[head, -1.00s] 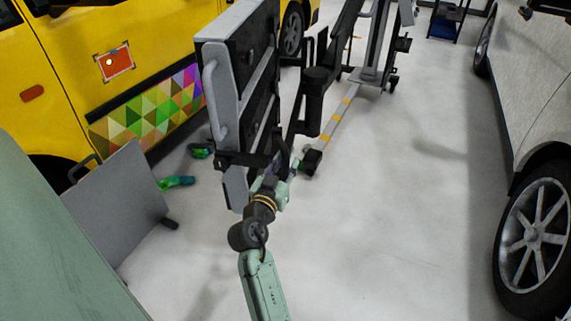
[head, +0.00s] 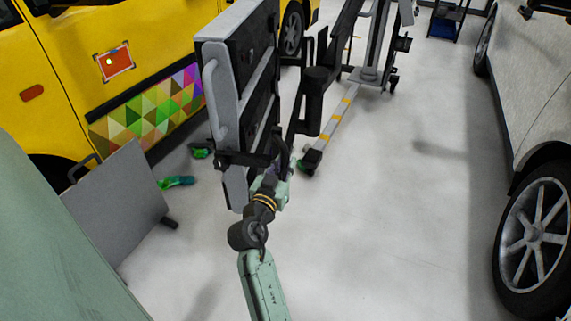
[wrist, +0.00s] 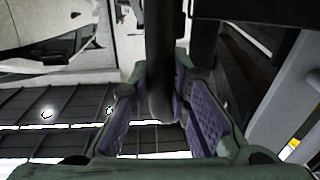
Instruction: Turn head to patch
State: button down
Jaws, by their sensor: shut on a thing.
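The head (head: 240,95) is a tall grey and black panel unit, carried upright on a jointed black arm at the picture's centre. A pale grey bar handle (head: 216,100) runs down its left side. The patch (head: 115,62) is a red-orange rectangle with pale corner marks on the yellow van's side, left of the head. The head's front face is edge-on or turned away, so I cannot tell its exact aim. My gripper (head: 279,172) is at the head's lower right. In the wrist view its purple pads (wrist: 163,105) are shut on a dark round bar (wrist: 160,60).
The yellow van (head: 80,30) with a coloured triangle strip stands left. A grey board (head: 118,205) and green items (head: 177,182) are on the floor beside it. The wheeled stand's leg (head: 335,120) lies behind my gripper. A white car (head: 540,90) stands right; floor between is clear.

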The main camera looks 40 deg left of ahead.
jog(key=shift+s+a+b, duration=0.25)
jog(key=shift+a+b, duration=0.3)
jog(key=shift+a, duration=0.05)
jog(key=shift+s+a+b, duration=0.25)
jog(key=shift+a+b, duration=0.3)
jog(key=shift+a, duration=0.05)
jog(key=c, duration=1.5)
grip_release()
jog(key=shift+d, duration=0.1)
jog(key=v, duration=1.2)
